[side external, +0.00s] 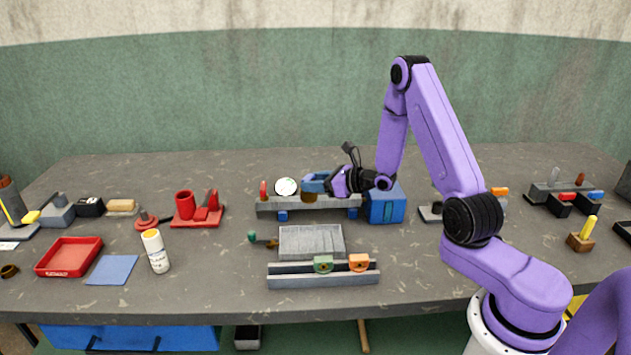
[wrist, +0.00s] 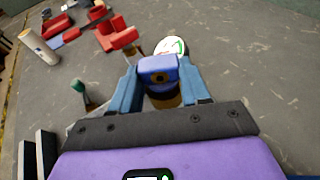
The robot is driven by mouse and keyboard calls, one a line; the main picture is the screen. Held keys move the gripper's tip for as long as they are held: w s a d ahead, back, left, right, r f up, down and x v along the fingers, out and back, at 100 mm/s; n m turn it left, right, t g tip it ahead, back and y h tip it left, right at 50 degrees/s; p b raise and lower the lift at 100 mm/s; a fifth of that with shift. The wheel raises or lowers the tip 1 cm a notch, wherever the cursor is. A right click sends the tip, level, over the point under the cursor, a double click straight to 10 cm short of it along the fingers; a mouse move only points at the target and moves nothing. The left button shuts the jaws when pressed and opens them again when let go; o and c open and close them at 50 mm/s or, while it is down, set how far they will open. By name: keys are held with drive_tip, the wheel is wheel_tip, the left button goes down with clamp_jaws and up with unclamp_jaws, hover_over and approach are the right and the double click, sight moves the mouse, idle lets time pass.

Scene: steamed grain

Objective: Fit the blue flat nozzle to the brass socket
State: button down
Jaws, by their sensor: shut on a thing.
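My gripper (wrist: 158,66) has blue fingers, shut on the blue flat nozzle (wrist: 160,64), which shows a small brass-coloured spot. In the side external view my gripper (side external: 312,183) points left, just above the grey rail (side external: 310,203), to the right of the white round dial (side external: 286,187). The nozzle cannot be told apart from the blue fingers there. A brass-brown part (wrist: 165,98) shows below the nozzle, between the fingers. I cannot tell whether it is the brass socket or part of the nozzle, nor whether anything is seated.
A grey rack (side external: 323,281) in front holds a green piece (side external: 323,264) and an orange piece (side external: 359,262). A grey tray (side external: 311,241) lies behind it. A blue box (side external: 386,206) stands at the rail's right end. A white bottle (side external: 156,252) stands front left.

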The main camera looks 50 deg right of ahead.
drive_tip(key=shift+f, duration=0.3)
idle(0.4)
drive_tip(key=shift+c, duration=2.3)
unclamp_jaws()
drive_tip(key=v, duration=1.7)
drive_tip(key=shift+s, duration=0.2)
drive_tip(key=shift+r, duration=0.15)
